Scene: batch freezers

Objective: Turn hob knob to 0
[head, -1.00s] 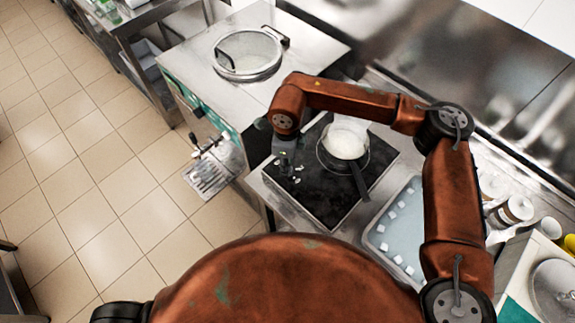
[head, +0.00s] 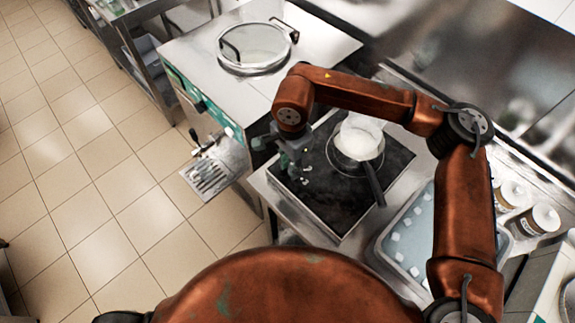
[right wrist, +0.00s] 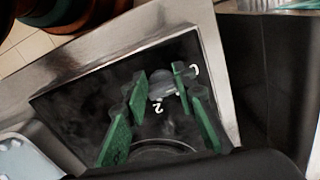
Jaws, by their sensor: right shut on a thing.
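The black hob (head: 335,200) stands on the steel counter, and its left corner lies under my right gripper (head: 297,168). In the right wrist view, the small grey hob knob (right wrist: 161,87) sits between the green-padded fingers of my right gripper (right wrist: 160,81), which is shut on it. A white "2" (right wrist: 158,107) shows just below the knob, and another white mark (right wrist: 194,70) to its right, partly behind a finger. I cannot read the knob's pointer. In the head view the gripper hides the knob. My left gripper is not in view.
A pan (head: 349,162) with a dark handle and white contents stands on the hob, near the gripper. A pale blue tray (head: 415,232) of white cubes lies right of the hob. A steel batch freezer (head: 205,62) with a round lid stands behind left.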

